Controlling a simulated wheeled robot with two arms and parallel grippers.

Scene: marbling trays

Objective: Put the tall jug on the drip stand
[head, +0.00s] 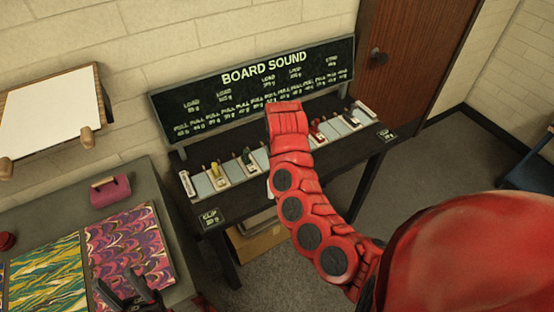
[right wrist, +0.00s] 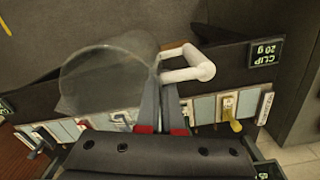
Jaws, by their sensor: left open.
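The tall jug (right wrist: 105,78) shows in the right wrist view as a clear, greyish body with a white angular handle (right wrist: 190,66). My right gripper (right wrist: 162,88) has its fingers close together, shut on the jug where the handle meets the body. The jug is over the dark table's front edge and the floor. My left gripper (head: 130,288) is open and empty at the lower left, over the marbled sheets. I cannot make out a drip stand in either view.
A dark table (head: 250,206) holds a row of pale cells with small coloured clips, under a "BOARD SOUND" sign (head: 262,80). At left, a grey bench (head: 138,182) bears marbled sheets (head: 128,240) and a pink block (head: 110,192).

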